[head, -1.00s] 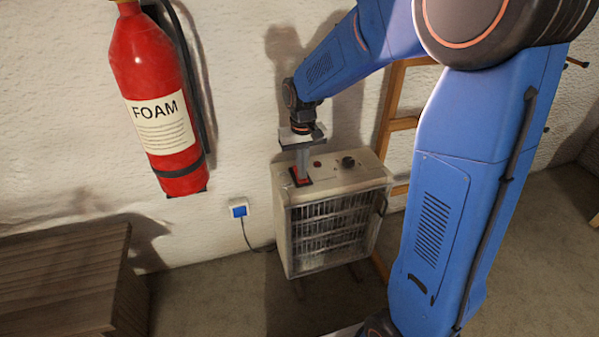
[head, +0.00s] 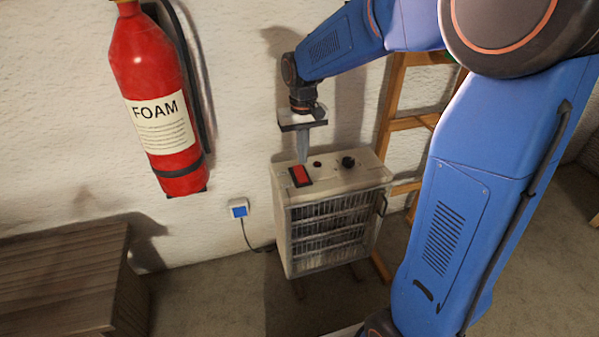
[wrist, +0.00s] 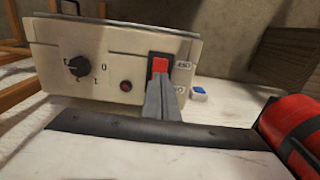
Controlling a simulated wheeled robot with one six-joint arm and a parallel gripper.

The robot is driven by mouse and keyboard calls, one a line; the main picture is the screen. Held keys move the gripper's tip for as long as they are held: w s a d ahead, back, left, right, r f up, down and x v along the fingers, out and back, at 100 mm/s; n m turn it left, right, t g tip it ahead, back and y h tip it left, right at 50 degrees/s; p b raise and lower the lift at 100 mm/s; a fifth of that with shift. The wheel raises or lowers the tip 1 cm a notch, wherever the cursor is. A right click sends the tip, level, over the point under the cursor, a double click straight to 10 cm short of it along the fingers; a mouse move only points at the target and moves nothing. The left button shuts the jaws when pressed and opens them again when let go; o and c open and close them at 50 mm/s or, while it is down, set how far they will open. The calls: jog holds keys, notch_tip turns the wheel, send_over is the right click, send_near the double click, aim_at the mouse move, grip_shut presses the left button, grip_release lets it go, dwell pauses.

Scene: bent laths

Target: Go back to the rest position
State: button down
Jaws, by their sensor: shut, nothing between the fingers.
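My gripper (head: 303,160) points down above the top of a cream heater (head: 335,172). Its fingers are together and hold nothing. In the head view the fingertips are close to the heater's red rocker switch (head: 300,176), apparently just above it. In the wrist view the shut fingers (wrist: 161,82) overlap the lower part of the red switch (wrist: 159,65). The heater's black knob (wrist: 79,66) and small red lamp (wrist: 125,86) show beside the switch.
A red foam extinguisher (head: 158,100) hangs on the wall at left. A wooden box (head: 60,275) stands below it. A blue-and-white socket (head: 238,208) with a cable is on the wall. A wooden ladder (head: 408,123) leans behind the heater, near my arm.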

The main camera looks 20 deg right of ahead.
jog(key=shift+r, duration=0.55)
jog(key=s+d+r+t, duration=0.1)
jog(key=s+d, duration=0.1)
jog(key=s, duration=0.7)
jog(key=s+d+r+t, duration=0.2)
jog(key=s, duration=0.8)
jog(key=s+d+r+t, duration=0.1)
jog(key=s+d, duration=0.2)
jog(key=s, duration=0.6)
jog(key=shift+s+r+t, duration=0.15)
jog(key=shift+t, duration=0.25)
dwell(0.6)
